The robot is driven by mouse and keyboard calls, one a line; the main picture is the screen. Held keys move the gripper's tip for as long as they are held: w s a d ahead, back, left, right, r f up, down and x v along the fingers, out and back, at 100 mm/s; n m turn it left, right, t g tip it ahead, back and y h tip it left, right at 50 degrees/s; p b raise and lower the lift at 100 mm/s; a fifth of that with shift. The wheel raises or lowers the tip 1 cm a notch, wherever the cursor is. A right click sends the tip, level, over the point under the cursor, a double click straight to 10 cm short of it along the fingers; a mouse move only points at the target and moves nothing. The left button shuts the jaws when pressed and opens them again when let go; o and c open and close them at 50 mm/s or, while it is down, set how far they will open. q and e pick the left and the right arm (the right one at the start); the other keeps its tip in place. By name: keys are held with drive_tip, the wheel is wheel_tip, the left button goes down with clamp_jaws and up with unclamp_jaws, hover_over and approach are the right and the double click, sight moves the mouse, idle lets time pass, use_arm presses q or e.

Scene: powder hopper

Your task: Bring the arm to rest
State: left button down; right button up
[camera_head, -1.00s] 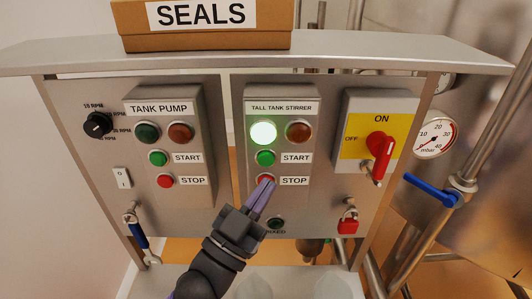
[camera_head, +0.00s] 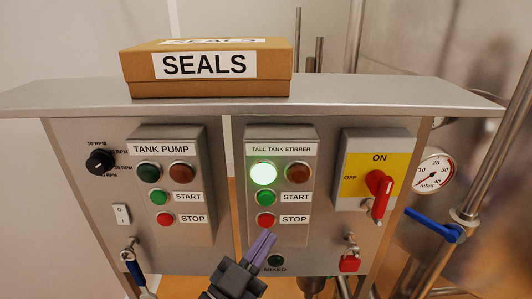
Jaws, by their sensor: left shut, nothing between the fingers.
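My left gripper (camera_head: 262,247) shows at the bottom middle, its purple fingers shut and empty. Its tips are just below the red STOP button (camera_head: 265,220) of the tall tank stirrer panel (camera_head: 281,150). The tips look apart from the button, though the depth gap is hard to judge. The stirrer's green lamp (camera_head: 263,173) is lit bright and the red lamp (camera_head: 299,173) beside it is dark. The green START button (camera_head: 266,198) is clear of the gripper. My right gripper is not in view.
A tank pump panel (camera_head: 173,205) with unlit lamps stands left. A SEALS box (camera_head: 207,89) sits on the shelf (camera_head: 390,93).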

use_arm(q)
wheel_tip(320, 180, down, 7)
drive_tip(key=a+n+g+y, duration=0.2)
drive_tip(key=n+g+y, duration=0.1)
drive_tip(key=g+y, duration=0.15)
drive_tip(key=s+a+f+n+g+y, duration=0.2)
drive_tip(key=s+a+f+g+y, duration=0.3)
drive_tip(key=s, duration=0.3)
drive_tip(key=s+a+f+n+g+y, duration=0.3)
drive_tip(key=s+a+f+g+y, duration=0.15)
drive_tip(key=s+a+f, duration=0.3)
drive_tip(key=s+f+g+b, duration=0.1)
drive_tip(key=s+f+b, duration=0.2)
drive_tip(key=f+b, duration=1.25)
drive_tip(key=s+f+g+b, duration=0.25)
drive_tip(key=f+b, duration=0.25)
drive_tip(key=f, duration=2.1)
drive_tip(key=s+a+f+b, duration=0.1)
drive_tip(key=s+f+b, duration=0.4)
drive_tip(key=f, duration=0.4)
drive_tip(key=s+a+f+b, duration=0.2)
drive_tip(key=s+f+b, duration=0.4)
drive_tip(key=f, duration=0.3)
drive_tip(key=shift+s+f+m, duration=0.3)
drive_tip(key=shift+s+f, duration=0.1)
drive_tip(key=shift+s, duration=0.3)
